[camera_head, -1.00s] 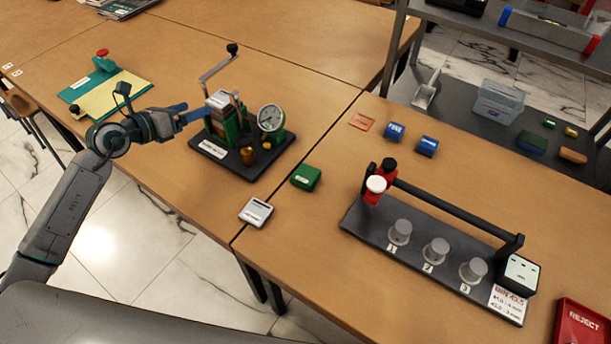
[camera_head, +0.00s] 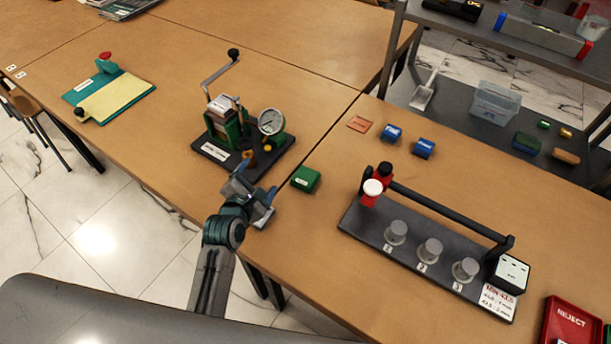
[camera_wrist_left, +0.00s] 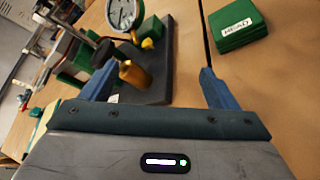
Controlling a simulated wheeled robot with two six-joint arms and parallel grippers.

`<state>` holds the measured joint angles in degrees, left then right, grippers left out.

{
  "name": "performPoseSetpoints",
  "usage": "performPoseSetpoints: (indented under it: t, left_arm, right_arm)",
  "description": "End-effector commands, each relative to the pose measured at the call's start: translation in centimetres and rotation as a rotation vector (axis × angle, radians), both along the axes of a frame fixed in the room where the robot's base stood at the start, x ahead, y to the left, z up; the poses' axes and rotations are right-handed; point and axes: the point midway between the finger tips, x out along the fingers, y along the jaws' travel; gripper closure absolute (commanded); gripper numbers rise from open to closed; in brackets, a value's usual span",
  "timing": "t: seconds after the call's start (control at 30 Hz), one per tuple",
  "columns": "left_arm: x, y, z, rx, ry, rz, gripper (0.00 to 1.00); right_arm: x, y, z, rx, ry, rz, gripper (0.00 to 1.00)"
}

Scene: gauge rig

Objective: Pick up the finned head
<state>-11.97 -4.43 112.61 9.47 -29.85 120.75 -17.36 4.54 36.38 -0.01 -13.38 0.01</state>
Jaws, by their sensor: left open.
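The finned head (camera_head: 305,179) is a small green block with layered sides and a white label. It rests on the table near the seam, right of the dark gauge base. In the left wrist view the finned head (camera_wrist_left: 237,25) lies at the upper right, beyond and outside the right finger. My left gripper (camera_head: 254,181) is open and empty, left of the finned head and apart from it. My right gripper is not in view.
A gauge fixture (camera_head: 213,153) with a crank and dial stands just beyond my left gripper. A silver box (camera_head: 266,213) is partly hidden by the gripper. A rack with grey cylinders (camera_head: 430,249) stands right, near a red reject tray (camera_head: 574,322).

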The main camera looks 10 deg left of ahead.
Motion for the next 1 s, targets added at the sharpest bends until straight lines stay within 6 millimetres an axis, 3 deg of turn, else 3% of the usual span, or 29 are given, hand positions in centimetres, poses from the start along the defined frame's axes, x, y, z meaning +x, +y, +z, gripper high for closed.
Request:
performPoseSetpoints:
  t: [0.1,0.2,0.3,0.6,1.0]
  left_arm:
    - [-1.6,-4.3,-0.9,-0.392,0.124,0.017,0.18]
    - [-2.4,-6.6,-1.1,-0.595,0.192,0.025,0.18]
    - [-2.5,-7.7,-1.2,-0.687,0.225,0.027,0.18]
    - [1.2,-9.2,-2.8,-0.703,0.230,0.027,0.18]
    - [4.4,-10.2,-4.9,-0.698,0.231,0.027,0.18]
  right_arm:
    - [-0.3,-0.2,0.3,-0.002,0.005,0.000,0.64]
    - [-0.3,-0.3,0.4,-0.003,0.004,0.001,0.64]
    - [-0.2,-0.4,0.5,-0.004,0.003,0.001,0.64]
    - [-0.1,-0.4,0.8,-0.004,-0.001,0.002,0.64]
    - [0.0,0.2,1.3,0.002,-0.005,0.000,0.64]
